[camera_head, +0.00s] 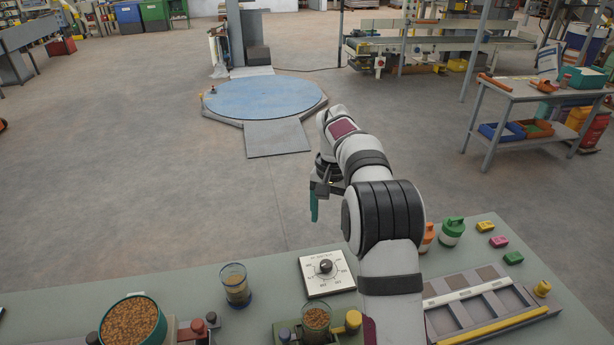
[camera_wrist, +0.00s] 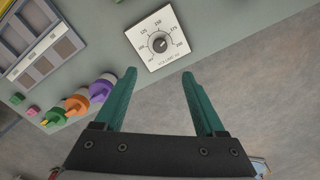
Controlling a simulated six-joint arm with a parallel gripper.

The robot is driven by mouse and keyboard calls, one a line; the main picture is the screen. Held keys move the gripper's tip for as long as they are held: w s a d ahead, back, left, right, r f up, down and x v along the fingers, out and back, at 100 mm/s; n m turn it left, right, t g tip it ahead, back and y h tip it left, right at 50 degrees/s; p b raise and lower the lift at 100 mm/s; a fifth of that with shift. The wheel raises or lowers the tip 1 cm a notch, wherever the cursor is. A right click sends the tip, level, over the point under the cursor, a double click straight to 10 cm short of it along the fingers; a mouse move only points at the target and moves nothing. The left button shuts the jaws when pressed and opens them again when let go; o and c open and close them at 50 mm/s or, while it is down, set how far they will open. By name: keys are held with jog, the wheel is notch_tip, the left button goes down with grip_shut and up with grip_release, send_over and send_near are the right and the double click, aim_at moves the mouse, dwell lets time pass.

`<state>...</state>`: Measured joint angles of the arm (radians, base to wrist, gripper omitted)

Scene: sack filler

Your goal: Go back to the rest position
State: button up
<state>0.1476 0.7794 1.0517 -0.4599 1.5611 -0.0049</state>
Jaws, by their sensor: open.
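My gripper (camera_wrist: 160,85) shows in the wrist view with its two teal fingers spread apart and nothing between them. In the head view my gripper (camera_head: 314,205) hangs from the arm beyond the far edge of the bench, pointing down, over the floor. A white dial plate with a black knob (camera_wrist: 159,44) lies on the bench ahead of the fingertips in the wrist view, apart from them. The same dial (camera_head: 326,268) shows at the bench's middle in the head view.
The bench (camera_head: 190,275) carries a bowl of grain (camera_head: 131,322), a glass jar (camera_head: 236,288), a grain-filled cup (camera_head: 316,320) and a slotted tray (camera_head: 455,323). Coloured bottles (camera_wrist: 90,95) stand right of my arm. Open floor surrounds a blue round platform (camera_head: 265,97).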

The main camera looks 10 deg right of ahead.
jog(key=s+a+r, duration=0.5)
jog(key=s+r, duration=0.2)
jog(key=s, duration=0.3)
jog(key=s+a+f+y, duration=0.1)
jog(key=s+a, duration=0.2)
jog(key=s, duration=1)
jog(key=s+a+f+n, duration=0.1)
jog(key=s+a+f, duration=0.1)
jog(key=s, duration=1.2)
jog(key=shift+s+a+f+y, duration=0.3)
jog(key=shift+a+y, duration=0.1)
jog(key=shift+a, duration=0.1)
